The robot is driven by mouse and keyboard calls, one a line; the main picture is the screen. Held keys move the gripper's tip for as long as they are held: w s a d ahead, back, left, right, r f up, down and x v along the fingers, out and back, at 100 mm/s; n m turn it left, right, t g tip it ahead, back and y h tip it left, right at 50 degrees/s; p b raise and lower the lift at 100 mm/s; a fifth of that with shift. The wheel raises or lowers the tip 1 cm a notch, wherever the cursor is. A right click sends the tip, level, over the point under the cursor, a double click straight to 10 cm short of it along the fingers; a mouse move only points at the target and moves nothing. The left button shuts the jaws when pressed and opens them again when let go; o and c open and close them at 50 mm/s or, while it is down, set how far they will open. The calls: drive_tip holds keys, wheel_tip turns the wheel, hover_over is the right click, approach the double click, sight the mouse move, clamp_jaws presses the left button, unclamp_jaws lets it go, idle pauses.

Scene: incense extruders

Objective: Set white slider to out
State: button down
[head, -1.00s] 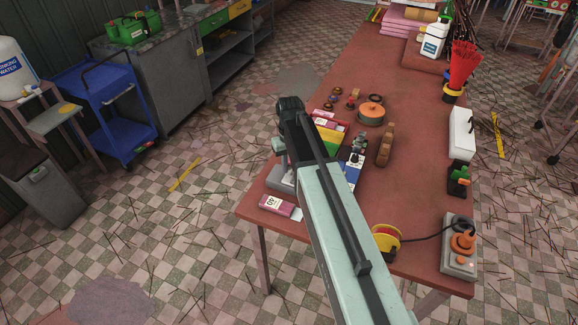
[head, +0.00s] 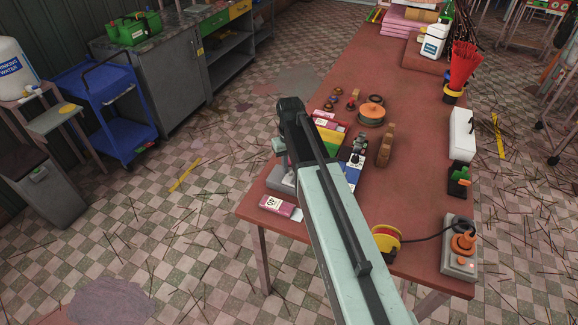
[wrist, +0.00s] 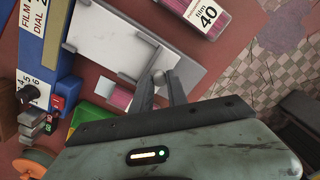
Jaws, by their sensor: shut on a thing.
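In the wrist view, a pale grey tray-like unit with a white flat panel (wrist: 118,45) lies on the red-brown table. A small rounded whitish knob (wrist: 159,77), apparently the white slider's, stands at the tips of my gripper (wrist: 158,88). The two dark fingers are close together and shut on this knob, near the unit's lower edge. I cannot read any in or out mark. In the head view, the unit (head: 280,179) shows only partly at the table's left edge, and my arm hides the slider and most of the gripper.
A blue film dial box (wrist: 45,75) stands left of the unit in the wrist view. A pink film box (wrist: 197,14) lies on its other side. In the head view, an orange disc (head: 371,112) and a yellow reel (head: 387,240) stand on the table.

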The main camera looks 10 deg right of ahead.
idle(0.4)
drive_tip(key=shift+w+a, duration=0.85)
drive_tip(key=shift+a, duration=0.25)
drive_tip(key=shift+w+a, duration=0.8)
drive_tip(key=shift+a, duration=0.3)
drive_tip(key=c, duration=1.3)
unclamp_jaws()
drive_tip(key=shift+a, duration=0.1)
wheel_tip(320, 180, up, 8)
drive_tip(key=p, duration=0.8)
drive_tip(key=shift+f, duration=0.15)
